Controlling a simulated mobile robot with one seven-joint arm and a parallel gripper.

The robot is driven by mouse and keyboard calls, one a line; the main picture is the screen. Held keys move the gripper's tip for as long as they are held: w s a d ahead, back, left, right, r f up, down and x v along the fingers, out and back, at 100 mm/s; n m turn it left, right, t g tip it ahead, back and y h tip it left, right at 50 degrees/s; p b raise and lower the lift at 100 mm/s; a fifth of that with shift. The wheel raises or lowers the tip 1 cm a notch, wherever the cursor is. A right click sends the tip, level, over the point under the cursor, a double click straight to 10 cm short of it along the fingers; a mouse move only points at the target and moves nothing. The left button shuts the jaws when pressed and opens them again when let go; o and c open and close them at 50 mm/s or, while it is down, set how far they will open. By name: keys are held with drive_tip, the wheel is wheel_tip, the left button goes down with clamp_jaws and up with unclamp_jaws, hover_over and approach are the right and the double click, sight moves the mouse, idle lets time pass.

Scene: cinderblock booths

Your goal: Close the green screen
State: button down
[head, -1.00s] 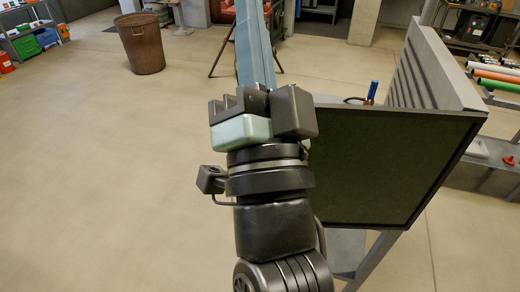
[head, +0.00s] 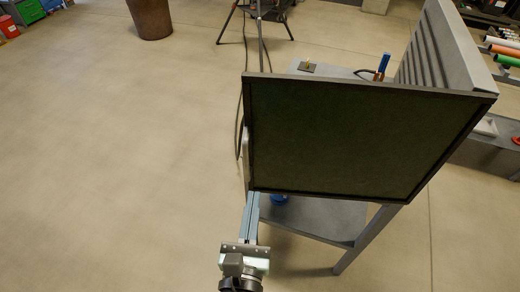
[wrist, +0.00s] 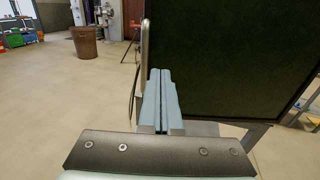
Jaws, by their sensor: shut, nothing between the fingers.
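The green screen (head: 355,140) is a dark green panel in a black frame, set on the near side of a grey booth. In the head view it spans the near face of the booth, and its right edge meets the ribbed grey side wall. A pale upright handle (wrist: 145,42) shows along its left edge in the wrist view. My gripper (head: 252,198) is at the panel's lower left corner, with its light blue fingers (wrist: 160,88) pressed together and empty. The fingertips are close to the handle; I cannot tell whether they touch.
The booth's grey table (head: 320,218) has a lower shelf and legs under the panel. A blue-handled tool (head: 383,65) stands on top behind the panel. A brown bin (head: 150,17) stands far off. The floor to the left is clear.

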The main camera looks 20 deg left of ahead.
sight(262, 143)
drive_tip(key=p+x, duration=0.2)
drive_tip(key=x, duration=1.1)
drive_tip(key=shift+r, duration=0.1)
